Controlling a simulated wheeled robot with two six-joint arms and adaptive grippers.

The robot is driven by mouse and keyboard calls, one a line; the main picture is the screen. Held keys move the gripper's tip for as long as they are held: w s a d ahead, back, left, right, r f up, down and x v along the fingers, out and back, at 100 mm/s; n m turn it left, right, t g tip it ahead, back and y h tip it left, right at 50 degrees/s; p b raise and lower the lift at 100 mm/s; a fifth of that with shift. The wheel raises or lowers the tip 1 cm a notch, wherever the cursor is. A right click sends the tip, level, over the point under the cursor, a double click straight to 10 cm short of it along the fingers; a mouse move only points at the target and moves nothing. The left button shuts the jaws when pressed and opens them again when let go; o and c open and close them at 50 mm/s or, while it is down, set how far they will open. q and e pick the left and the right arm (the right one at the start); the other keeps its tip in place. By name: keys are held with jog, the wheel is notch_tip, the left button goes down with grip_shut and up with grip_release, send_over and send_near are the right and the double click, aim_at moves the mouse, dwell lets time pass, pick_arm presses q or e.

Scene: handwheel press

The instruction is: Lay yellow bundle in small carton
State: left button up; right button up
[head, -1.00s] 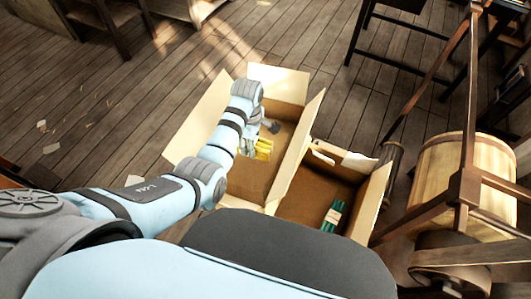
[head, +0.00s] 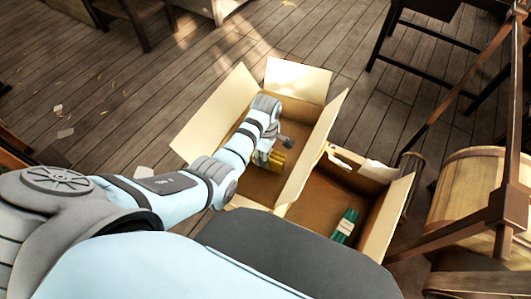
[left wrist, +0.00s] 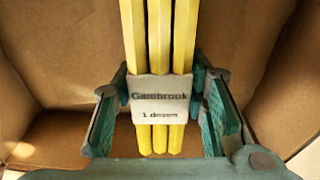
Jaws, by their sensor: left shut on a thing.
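The yellow bundle (head: 276,160) is several long yellow sticks with a white paper band, printed "Gambrook 1 dozen" in the left wrist view (left wrist: 161,98). My left gripper (head: 268,152) is shut on it at the band, with a finger on either side in the left wrist view (left wrist: 162,112). The bundle is within the walls of the open-flapped carton (head: 302,165); whether it touches the floor I cannot tell. My arm hides part of this carton. My right gripper is not in view.
A second carton (head: 392,215) adjoins on the right, with a green bundle (head: 347,225) inside. A wooden barrel (head: 478,185) and dark timber frame stand further right. Open plank floor (head: 200,70) lies beyond the cartons.

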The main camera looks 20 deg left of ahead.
pick_arm(q)
jog(key=shift+f, duration=0.2)
jog(key=o, duration=1.3)
notch_tip(320, 180, up, 13)
jog(key=p, duration=0.3)
jog(key=shift+r+p, duration=0.2)
jog(key=shift+p, duration=0.1)
